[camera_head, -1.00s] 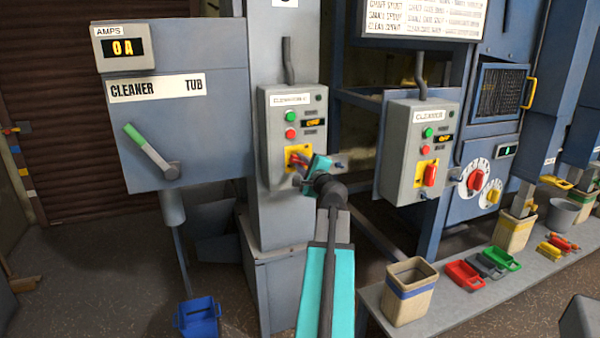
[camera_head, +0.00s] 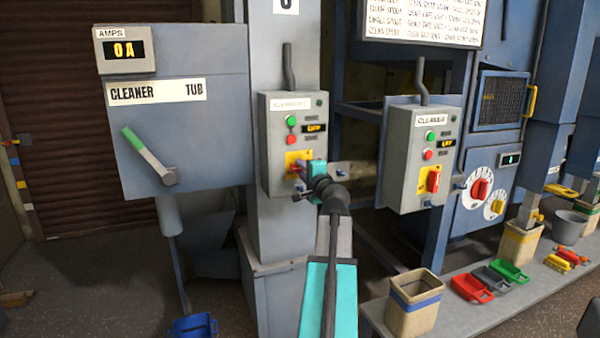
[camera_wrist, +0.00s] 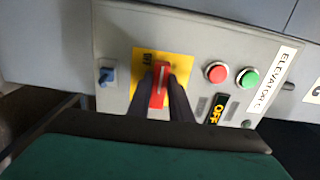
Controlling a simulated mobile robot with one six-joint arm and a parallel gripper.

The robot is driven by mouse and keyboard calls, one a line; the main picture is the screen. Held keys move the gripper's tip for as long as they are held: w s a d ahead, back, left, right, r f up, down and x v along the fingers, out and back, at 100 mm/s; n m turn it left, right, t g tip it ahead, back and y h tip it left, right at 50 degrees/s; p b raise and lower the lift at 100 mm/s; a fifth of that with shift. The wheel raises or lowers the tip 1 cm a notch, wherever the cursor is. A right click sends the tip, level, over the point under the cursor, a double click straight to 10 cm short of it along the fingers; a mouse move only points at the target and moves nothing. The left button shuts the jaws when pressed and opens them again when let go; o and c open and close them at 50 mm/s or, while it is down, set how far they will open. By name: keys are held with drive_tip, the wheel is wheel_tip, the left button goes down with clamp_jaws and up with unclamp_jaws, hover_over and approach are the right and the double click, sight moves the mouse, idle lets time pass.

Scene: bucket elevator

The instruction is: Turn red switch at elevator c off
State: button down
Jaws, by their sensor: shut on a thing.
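The elevator C control box (camera_head: 275,110) is grey and fixed to the column in the head view; its label reads "ELEVATOR C" in the wrist view (camera_wrist: 222,45). The red switch (camera_wrist: 159,84) sits on a yellow plate (camera_wrist: 178,64), with its handle between the two dark fingers of my gripper (camera_wrist: 165,97). My gripper is shut on it. In the head view, my gripper (camera_head: 303,178) covers most of the switch. The box's small display (camera_wrist: 216,110) reads "OFF". A green button (camera_head: 291,121) and a red button (camera_head: 291,139) are above the switch.
To the right is the cleaner box (camera_head: 418,155) with its own red switch (camera_head: 433,181). To the left is the cleaner tub panel (camera_head: 190,125) with a green-handled lever (camera_head: 147,152). A low bench (camera_head: 462,315) holds bins and scoops at the right.

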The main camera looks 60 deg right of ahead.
drive_tip(key=shift+r, duration=0.15)
drive_tip(key=c, duration=1.6)
unclamp_jaws()
drive_tip(key=shift+b+v, duration=1.4)
drive_tip(key=shift+v, duration=5.45)
drive_tip(key=shift+a, duration=0.1)
